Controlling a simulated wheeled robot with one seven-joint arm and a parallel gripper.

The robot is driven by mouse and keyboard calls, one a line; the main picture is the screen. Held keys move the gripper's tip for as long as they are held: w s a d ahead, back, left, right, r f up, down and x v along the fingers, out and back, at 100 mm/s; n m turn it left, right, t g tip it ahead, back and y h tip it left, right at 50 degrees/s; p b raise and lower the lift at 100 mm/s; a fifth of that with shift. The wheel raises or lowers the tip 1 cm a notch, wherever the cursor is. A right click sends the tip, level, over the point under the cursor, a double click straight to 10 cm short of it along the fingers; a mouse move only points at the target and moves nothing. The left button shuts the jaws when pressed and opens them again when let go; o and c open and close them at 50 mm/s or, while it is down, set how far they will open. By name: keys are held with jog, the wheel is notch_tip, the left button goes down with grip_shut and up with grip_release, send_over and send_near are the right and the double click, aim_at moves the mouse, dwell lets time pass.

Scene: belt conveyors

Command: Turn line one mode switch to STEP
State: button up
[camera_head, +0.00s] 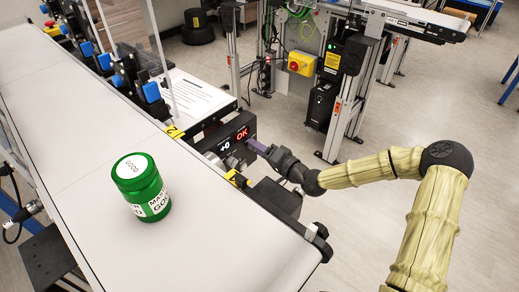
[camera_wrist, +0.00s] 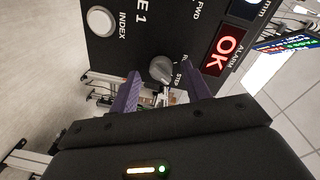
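The mode switch (camera_wrist: 160,69) is a grey rotary knob on the black line-one panel (camera_wrist: 128,50) in the wrist view. Labels sit beside it, one reading STEP; I cannot tell exactly which mark the knob points to. My gripper (camera_wrist: 161,80) is open, with one purple finger on each side of the knob and visible gaps; contact is not clear. In the head view my gripper (camera_head: 256,146) is at the right end of the panel box (camera_head: 215,139), and it hides the knob there.
A white INDEX button (camera_wrist: 100,20) and a red OK display (camera_wrist: 230,50) flank the switch. A green GOOD jar (camera_head: 141,187) stands on the white conveyor belt (camera_head: 85,155). A clear guard (camera_head: 175,60) rises behind the panel.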

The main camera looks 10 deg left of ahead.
jog(key=p+v, duration=0.1)
jog(key=v, duration=1.6)
jog(key=shift+s+p, duration=0.2)
jog(key=shift+p, duration=0.1)
jog(key=shift+d, duration=0.15)
jog(key=shift+w, duration=0.1)
